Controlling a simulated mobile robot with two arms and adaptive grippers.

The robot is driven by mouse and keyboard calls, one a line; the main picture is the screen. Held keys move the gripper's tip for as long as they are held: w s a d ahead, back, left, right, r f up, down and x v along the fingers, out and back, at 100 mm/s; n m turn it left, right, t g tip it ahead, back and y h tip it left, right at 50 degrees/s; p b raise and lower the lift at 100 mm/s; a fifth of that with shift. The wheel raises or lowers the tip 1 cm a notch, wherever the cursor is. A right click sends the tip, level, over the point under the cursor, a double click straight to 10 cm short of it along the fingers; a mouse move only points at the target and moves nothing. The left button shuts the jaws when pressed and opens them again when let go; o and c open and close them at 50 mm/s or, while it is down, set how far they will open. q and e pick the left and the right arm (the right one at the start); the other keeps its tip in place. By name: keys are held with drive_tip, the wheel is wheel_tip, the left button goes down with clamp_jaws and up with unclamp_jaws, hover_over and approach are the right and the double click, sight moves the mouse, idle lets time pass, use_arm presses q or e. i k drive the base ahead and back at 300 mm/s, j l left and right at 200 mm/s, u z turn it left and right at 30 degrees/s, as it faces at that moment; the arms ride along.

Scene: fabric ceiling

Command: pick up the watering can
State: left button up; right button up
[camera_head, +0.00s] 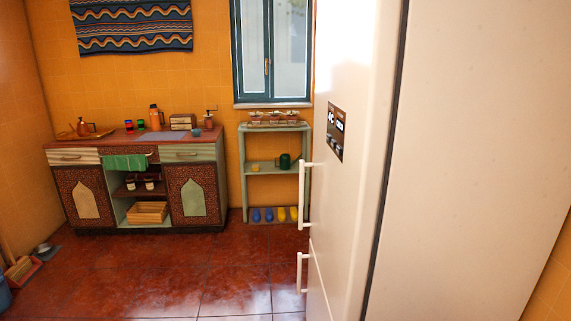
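A small dark green watering can (285,161) stands on the middle shelf of a pale green shelf unit (243,170) against the far wall, below the window. It is far from me. A small yellowish item (255,168) stands to its left on the same shelf. The fridge's edge and handle come close to the can's right side in the picture. Neither of my grippers shows in the head view.
A large white fridge (460,150) fills the right side, close to me, with handles (302,195) jutting left. A kitchen counter (145,146) stands at the back left. The red tiled floor (170,270) between is clear. A dustpan (22,268) lies far left.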

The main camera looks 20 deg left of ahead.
sight(284, 159)
drive_tip(key=i+j, duration=0.1)
drive_tip(key=j, duration=0.2)
drive_tip(key=i+j, duration=0.3)
drive_tip(key=j, duration=0.25)
drive_tip(key=i+j+u, duration=0.1)
drive_tip(key=i+j, duration=1.6)
drive_tip(key=i, duration=0.3)
drive_tip(key=i+j, duration=0.2)
drive_tip(key=i, duration=0.2)
drive_tip(key=i+j, duration=0.15)
drive_tip(key=i, duration=0.3)
drive_tip(key=i+j+u, duration=0.1)
drive_tip(key=i, duration=0.3)
drive_tip(key=j, duration=0.1)
